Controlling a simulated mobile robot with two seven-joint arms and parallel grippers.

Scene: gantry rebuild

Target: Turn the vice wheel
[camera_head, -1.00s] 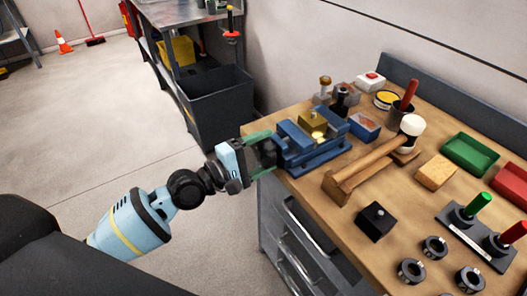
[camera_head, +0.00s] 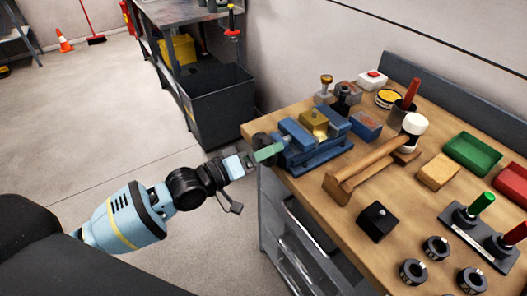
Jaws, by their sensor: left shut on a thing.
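The blue vice (camera_head: 318,157) stands at the left edge of the wooden workbench, with a brass-coloured block (camera_head: 314,121) between its jaws. The dark vice wheel (camera_head: 261,140) is at the vice's left end, just past the bench edge, partly hidden by my gripper. My left gripper (camera_head: 268,153) reaches in from the left at the wheel. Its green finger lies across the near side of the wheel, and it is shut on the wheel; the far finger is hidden. My right gripper is not in view.
A wooden mallet rack with a mallet (camera_head: 375,160), a black block (camera_head: 377,221) and an orange block (camera_head: 438,172) lie right of the vice. A dark bin (camera_head: 222,105) stands behind my arm. The floor (camera_head: 90,130) at left is clear.

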